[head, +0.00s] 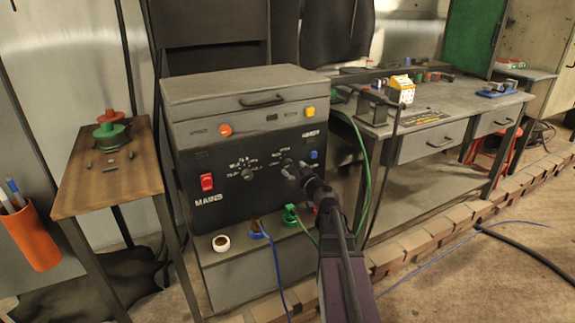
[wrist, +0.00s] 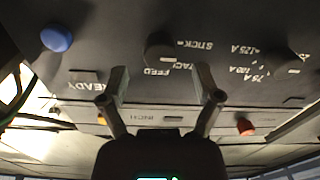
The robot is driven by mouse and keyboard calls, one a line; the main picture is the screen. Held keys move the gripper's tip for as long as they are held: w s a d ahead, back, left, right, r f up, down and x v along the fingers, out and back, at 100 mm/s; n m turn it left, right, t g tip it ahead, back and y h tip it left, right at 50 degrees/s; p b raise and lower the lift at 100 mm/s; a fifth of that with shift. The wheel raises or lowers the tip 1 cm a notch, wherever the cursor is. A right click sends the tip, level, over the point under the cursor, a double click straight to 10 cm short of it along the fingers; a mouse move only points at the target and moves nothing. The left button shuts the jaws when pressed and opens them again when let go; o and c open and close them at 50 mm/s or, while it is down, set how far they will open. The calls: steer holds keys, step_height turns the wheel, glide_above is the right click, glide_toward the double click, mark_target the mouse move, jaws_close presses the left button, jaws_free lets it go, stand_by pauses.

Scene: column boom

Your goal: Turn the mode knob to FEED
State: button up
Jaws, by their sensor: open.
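The mode knob (wrist: 160,50) is a dark round knob on the black front panel of the welding machine (head: 250,165). In the wrist view, which shows the panel upside down, the labels STICK, TACK and FEED (wrist: 158,72) stand around it. A short pale mark shows near its edge towards TACK; I cannot tell its exact setting. My gripper (wrist: 162,80) is open, its two fingers apart on either side of the FEED label, with the knob beyond the tips. No contact shows. In the head view my gripper (head: 298,173) partly covers the mode knob.
A second knob (wrist: 283,60) with amp labels sits beside it. A blue button (wrist: 56,39) is on its other side. The red MAINS switch (head: 207,182) is further left. Blue and green cables (head: 291,214) hang below the panel. A workbench (head: 430,140) stands at right.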

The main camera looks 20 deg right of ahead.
mark_target(289, 165)
steer(key=shift+w+a, duration=0.1)
steer(key=shift+w, duration=1.9)
steer(key=shift+c, duration=0.2)
jaws_close()
steer(key=shift+a, duration=0.1)
